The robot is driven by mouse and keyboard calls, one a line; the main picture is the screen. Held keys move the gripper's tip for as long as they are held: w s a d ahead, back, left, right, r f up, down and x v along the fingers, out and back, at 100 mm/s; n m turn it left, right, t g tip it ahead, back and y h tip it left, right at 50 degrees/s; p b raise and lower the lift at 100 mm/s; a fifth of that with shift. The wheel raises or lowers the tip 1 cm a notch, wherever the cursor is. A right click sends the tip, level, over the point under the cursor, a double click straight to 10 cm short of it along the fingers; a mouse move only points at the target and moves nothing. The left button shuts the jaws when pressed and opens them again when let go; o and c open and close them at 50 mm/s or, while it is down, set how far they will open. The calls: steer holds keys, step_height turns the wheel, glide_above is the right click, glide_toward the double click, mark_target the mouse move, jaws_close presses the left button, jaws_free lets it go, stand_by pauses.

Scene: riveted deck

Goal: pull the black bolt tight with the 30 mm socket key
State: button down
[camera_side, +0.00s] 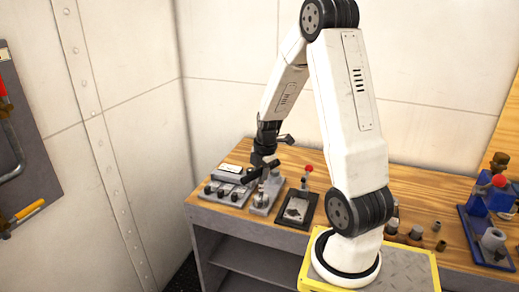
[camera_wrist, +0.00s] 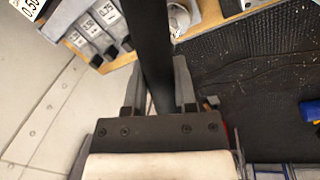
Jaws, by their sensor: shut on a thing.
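My gripper (camera_side: 265,156) points down over the left part of the bench. In the wrist view my gripper (camera_wrist: 158,82) has one finger on each side of a long black bar, which looks like the handle of the socket key (camera_wrist: 148,40). The jaws are shut on it. In the side view the black bar of the key (camera_side: 256,174) shows just below the gripper, slanting above grey fixtures. The key's socket end and its size mark are not visible. I cannot make out the black bolt in either view.
A grey rack with labelled slots (camera_side: 224,192) stands at the left bench end. A dark tray (camera_side: 296,208) and a red-knobbed lever (camera_side: 308,169) are to the right. Blue equipment (camera_side: 480,205) stands at the far right. A tool panel (camera_side: 28,140) hangs on the left wall.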

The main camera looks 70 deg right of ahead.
steer(key=shift+r, duration=2.75)
